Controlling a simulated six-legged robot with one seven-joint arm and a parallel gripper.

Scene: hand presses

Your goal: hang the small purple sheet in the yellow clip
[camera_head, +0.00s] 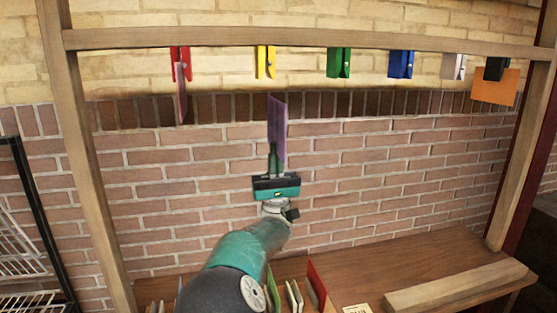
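The small purple sheet (278,122) is held upright in my gripper (277,160), seen nearly edge-on. Its lower end sits between the fingers, which are shut on it. The yellow clip (265,62) hangs from the wooden rail, above and slightly left of the sheet's top edge. A gap shows between the clip and the sheet in the head view. The yellow clip holds nothing that I can see. How far the sheet is from the clip in depth I cannot tell.
The wooden rail (320,40) also bears a red clip (180,60) with a pinkish sheet (181,92), green (339,62), blue (401,64) and white (453,66) clips, and a black clip (495,68) with an orange sheet (495,88). Below, upright sheets (317,283) stand on the table (400,262).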

